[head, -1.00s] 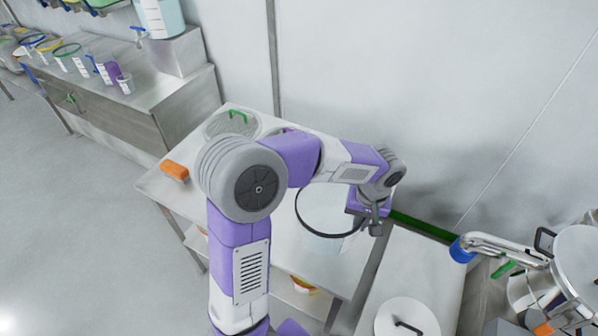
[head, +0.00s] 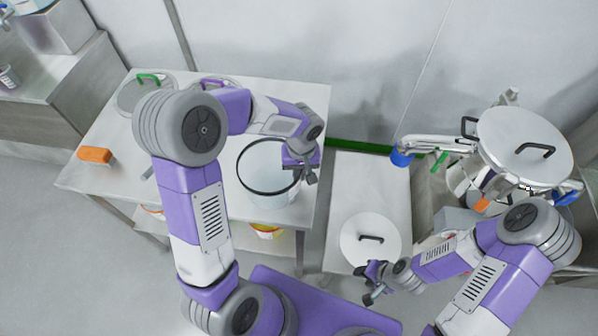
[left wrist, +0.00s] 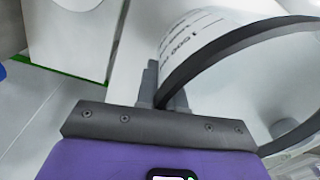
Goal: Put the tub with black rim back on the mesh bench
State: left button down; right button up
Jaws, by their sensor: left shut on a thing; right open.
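The tub with black rim (head: 272,196) is a clear, whitish bucket at the right end of a steel table (head: 215,190) in the head view. My left gripper (head: 303,171) is shut on the right side of its rim. In the left wrist view the fingers (left wrist: 163,88) grip the black rim, and the tub's wall (left wrist: 205,35) carries printed marks. The tub looks roughly upright; I cannot tell whether its base touches the tabletop. My right gripper (head: 375,284) is open and empty, close to a white round lid (head: 365,250). No mesh surface can be made out.
An orange block (head: 95,155) and a round lid with green handle (head: 135,95) lie on the steel table. A narrow bench (head: 365,180) stands to its right, with a gap between. A steel vessel (head: 525,145) with a blue-tipped pipe (head: 403,157) is farther right.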

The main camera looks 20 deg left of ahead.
pick_arm(q)
jog(key=c, duration=1.7)
grip_release()
jog(key=shift+f, duration=0.15)
jog(key=o, duration=0.4)
jog(key=shift+o, duration=0.2)
jog(key=shift+r, duration=0.2)
notch_tip(320, 180, up, 12)
jog(key=p, duration=0.2)
jog(key=shift+w+d+p, duration=0.15)
jog(key=shift+d+p, duration=0.1)
jog(key=shift+p, duration=0.05)
